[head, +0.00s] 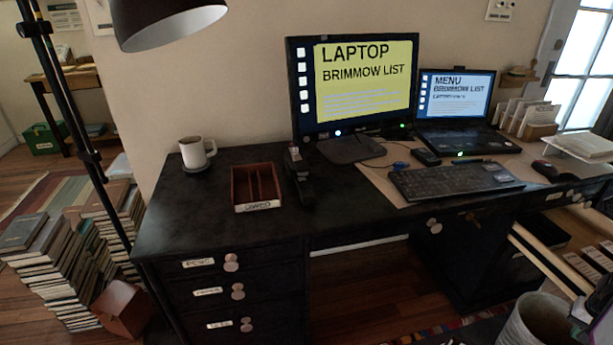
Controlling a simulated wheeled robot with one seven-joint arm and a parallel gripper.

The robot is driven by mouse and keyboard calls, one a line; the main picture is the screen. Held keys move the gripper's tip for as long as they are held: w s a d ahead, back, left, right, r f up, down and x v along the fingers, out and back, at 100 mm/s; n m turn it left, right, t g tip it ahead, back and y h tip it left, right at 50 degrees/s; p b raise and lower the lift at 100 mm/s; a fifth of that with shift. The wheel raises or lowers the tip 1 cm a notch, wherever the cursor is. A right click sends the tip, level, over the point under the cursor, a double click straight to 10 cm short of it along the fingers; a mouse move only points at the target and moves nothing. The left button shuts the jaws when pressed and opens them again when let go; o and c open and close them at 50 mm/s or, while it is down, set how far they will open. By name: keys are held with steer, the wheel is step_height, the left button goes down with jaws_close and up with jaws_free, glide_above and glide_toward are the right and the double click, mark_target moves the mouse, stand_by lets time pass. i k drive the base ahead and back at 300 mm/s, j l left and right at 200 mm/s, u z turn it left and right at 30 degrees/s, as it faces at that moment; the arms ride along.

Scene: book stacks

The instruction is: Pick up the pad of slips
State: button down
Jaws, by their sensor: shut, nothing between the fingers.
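I cannot single out a pad of slips for certain in the head view. A pale, flat stack (582,147) lies at the right end of the dark desk (225,212), but it is too small to tell what it is. A shallow reddish-brown wooden tray (236,189) with a white label on its front stands on the left half of the desk; I see no slips in it. My gripper is not recognisable in this view.
A white mug (197,153), a small black device (299,180), a monitor (358,85), a laptop (458,105) and a keyboard (457,180) stand on the desk. A lamp (165,20) hangs at upper left. Book stacks (60,265) fill the left floor. A bin (538,322) stands lower right.

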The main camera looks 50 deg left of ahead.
mark_target(573, 259)
steer(key=i+u, duration=0.2)
steer(key=i, duration=0.15)
steer(key=u, duration=2.5)
steer(key=z, duration=0.85)
steer(key=j+z, duration=0.1)
steer(key=z, duration=0.35)
steer(key=k+z, duration=0.15)
steer(key=z, duration=0.25)
steer(key=j+z, duration=0.1)
steer(key=z, duration=0.35)
steer(key=k+z, duration=0.15)
steer(key=z, duration=0.3)
steer(key=i+z, duration=0.1)
steer(key=i, duration=0.25)
